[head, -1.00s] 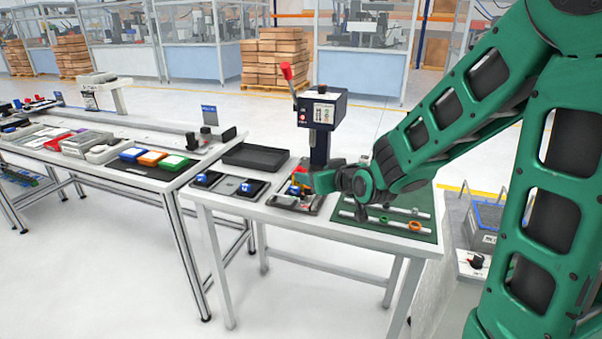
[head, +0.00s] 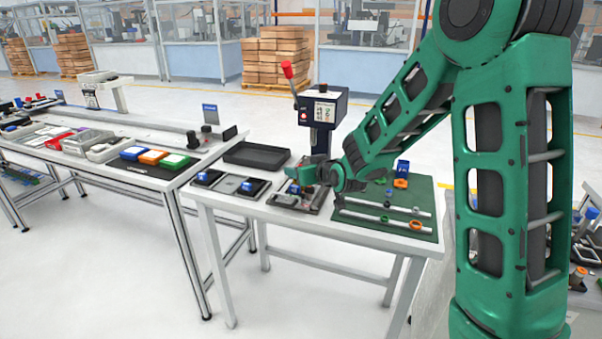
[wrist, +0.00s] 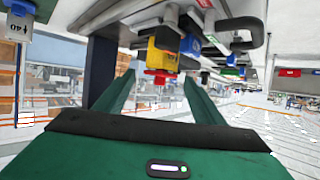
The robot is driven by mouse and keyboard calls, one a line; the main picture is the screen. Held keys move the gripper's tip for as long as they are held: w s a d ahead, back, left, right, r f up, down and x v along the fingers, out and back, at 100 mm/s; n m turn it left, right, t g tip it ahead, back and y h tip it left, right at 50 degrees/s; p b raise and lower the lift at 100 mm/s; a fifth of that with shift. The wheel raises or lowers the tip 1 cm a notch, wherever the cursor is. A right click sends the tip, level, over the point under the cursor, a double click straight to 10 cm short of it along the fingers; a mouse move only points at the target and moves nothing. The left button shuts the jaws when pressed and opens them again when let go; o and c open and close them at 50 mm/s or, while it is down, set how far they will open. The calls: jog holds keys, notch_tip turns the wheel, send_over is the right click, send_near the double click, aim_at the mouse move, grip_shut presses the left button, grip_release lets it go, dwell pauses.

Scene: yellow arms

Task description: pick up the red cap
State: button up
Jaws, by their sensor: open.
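A small red piece, which looks like the red cap (wrist: 160,77), shows in the wrist view just below a yellow block (wrist: 164,52). My gripper (wrist: 158,88) is open, with one green finger on each side of the red piece in the picture. I cannot tell whether the fingertips reach it, and no contact shows. In the head view my gripper (head: 312,178) is low over the small table, in front of the press, and hides most of what lies there.
The press (head: 322,108) with its red-knobbed lever stands close behind my gripper. A black tray (head: 256,157) is to the left, and a green mat (head: 350,222) with rods and rings to the right. A blue part (wrist: 190,43) sits beside the yellow block.

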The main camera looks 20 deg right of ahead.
jog(key=shift+w, duration=0.2)
jog(key=c, duration=1.1)
jog(key=shift+o, duration=0.2)
jog(key=shift+r, duration=0.1)
